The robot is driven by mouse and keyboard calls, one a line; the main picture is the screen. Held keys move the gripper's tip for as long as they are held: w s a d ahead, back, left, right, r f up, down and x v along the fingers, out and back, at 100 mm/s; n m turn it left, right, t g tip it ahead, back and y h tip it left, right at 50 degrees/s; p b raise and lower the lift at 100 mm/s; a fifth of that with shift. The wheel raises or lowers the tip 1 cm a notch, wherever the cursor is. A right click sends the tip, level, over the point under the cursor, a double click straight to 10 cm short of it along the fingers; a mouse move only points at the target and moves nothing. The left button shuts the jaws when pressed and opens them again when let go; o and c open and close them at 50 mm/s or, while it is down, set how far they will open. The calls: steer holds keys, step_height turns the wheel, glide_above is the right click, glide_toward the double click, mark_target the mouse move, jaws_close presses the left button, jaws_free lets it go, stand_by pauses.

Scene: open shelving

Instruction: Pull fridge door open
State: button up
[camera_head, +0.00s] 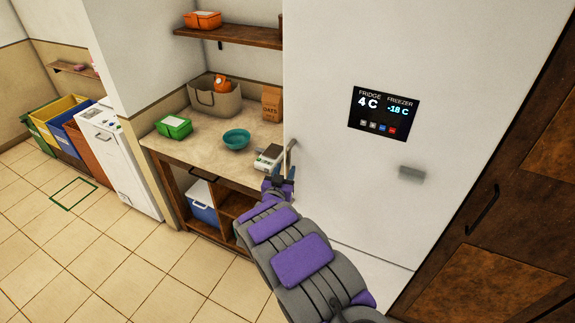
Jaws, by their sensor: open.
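The white fridge (345,60) fills the middle right, with a black display panel reading fridge 4 C and freezer -18 C. Its door looks closed, with no gap visible. A slim grey handle (292,150) stands at the door's left edge. My gripper (285,172) is open at the lower end of this handle. My purple and grey arm reaches up to it from the bottom. The fingers are small and partly hidden, so I cannot tell whether they are around the handle or beside it.
Left of the fridge, a counter (205,140) holds a teal bowl (236,139), green container (173,126), basket (216,103), oats bag (272,103) and small scale (267,157). A dark wooden cabinet (510,190) stands at right. The tiled floor (130,265) is clear at lower left.

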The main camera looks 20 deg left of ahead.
mark_target(287, 166)
steer(key=shift+w+a, duration=0.15)
steer(key=shift+w, duration=1.9)
steer(key=shift+r, duration=0.1)
jaws_close()
